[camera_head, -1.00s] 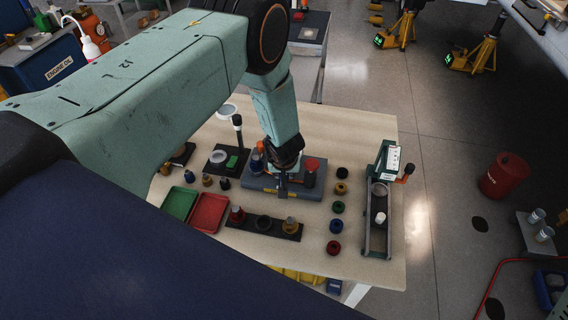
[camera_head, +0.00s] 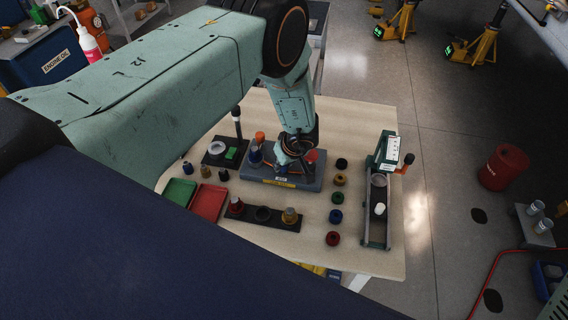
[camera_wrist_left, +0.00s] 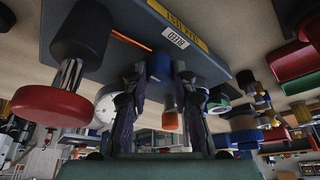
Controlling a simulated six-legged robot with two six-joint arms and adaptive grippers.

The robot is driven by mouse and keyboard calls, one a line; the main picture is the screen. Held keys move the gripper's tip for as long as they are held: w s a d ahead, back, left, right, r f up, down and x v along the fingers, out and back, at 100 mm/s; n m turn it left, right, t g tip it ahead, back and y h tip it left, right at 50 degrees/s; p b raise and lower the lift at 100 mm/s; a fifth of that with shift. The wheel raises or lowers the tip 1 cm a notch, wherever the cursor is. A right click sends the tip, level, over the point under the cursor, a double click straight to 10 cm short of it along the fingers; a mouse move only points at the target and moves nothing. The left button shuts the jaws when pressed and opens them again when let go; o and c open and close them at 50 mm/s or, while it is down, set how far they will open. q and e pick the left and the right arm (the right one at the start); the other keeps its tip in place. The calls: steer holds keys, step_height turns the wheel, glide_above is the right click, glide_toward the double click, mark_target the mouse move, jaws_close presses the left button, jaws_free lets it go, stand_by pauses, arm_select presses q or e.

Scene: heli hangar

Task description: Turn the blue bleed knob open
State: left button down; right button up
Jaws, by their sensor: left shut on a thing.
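The grey-blue test block (camera_head: 255,180) stands on the wooden table, with yellow and white labels on its near side; it fills the top of the left wrist view (camera_wrist_left: 215,60). My left gripper (camera_head: 290,158) points down at the middle of the block. In the left wrist view its fingers (camera_wrist_left: 160,78) are closed in around a dark blue part, the blue bleed knob (camera_wrist_left: 160,64), mostly hidden by them. A thin orange bar (camera_wrist_left: 131,40) lies beside the fingers.
Several coloured rings (camera_head: 337,198) and a green-framed fixture (camera_head: 377,210) stand to the right. A green tray (camera_head: 179,191), a red tray (camera_head: 208,202) and a dark strip with fittings (camera_head: 263,215) lie nearer. The table's front right corner is clear.

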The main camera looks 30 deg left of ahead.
arm_select(q)
steer(key=shift+w+a+r+n, duration=0.1)
steer(key=shift+w+r+n, duration=0.15)
steer(key=shift+n, duration=0.25)
steer(key=c, duration=1.4)
jaws_free()
steer(key=o, duration=0.3)
steer(key=shift+s+f, duration=0.15)
steer(key=v, duration=1.2)
